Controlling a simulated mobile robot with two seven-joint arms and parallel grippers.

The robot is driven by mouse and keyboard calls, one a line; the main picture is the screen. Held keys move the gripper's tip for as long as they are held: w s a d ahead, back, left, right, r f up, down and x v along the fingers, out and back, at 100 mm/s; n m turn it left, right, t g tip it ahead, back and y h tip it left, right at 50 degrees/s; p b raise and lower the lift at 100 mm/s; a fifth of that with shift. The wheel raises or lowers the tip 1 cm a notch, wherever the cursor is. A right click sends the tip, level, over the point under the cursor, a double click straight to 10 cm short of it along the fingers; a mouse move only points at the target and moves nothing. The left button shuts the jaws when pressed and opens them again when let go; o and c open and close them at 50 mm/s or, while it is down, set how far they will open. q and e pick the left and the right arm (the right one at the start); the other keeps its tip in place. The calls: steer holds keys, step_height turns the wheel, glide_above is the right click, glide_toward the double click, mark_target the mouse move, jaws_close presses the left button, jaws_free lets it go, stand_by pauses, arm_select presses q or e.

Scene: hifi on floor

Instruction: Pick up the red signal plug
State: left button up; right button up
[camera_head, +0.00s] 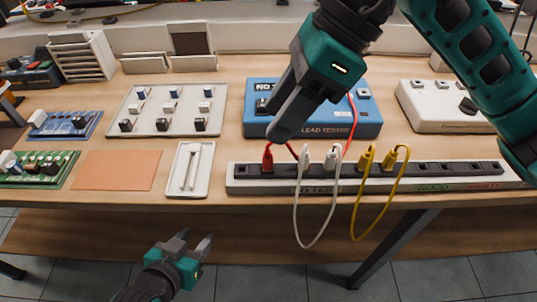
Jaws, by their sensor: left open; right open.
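The red signal plug (267,158) stands upright near the left end of a black socket strip (430,171) on a pale base at the table's front. A red cable shows to its right and also near the blue lead tester (258,127); my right gripper and other plugs hide part of it. My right gripper (283,128) is open, seen nearly side-on, pointing down just above and behind the red plug, apart from it in the picture. My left gripper (196,238) is open and empty, low in front of the table edge.
Two white plugs (331,158) and two yellow plugs (389,158) with looping cables stand right of the red plug. A narrow white tray (171,188), an orange mat (113,170) and a tray (152,92) of small parts lie left. A pale device (428,107) sits at right.

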steer(key=w+d, duration=0.1)
steer(key=t+h, duration=0.1)
glide_above(268, 155)
steer(key=d, duration=0.1)
steer(key=f, duration=0.4)
steer(key=f+b, duration=0.1)
steer(key=f, duration=0.1)
steer(key=shift+s+f, duration=0.35)
steer(key=shift+s, duration=0.05)
steer(key=shift+w+a+f, duration=0.1)
steer(key=shift+a+f, duration=0.1)
steer(key=shift+f, duration=0.7)
steer(key=shift+w+a+f, duration=0.15)
steer(key=shift+f, duration=0.75)
steer(key=shift+w+a+f, duration=0.1)
steer(key=shift+a+f, duration=0.1)
steer(key=shift+f, duration=0.7)
steer(key=shift+c, duration=0.2)
jaws_close()
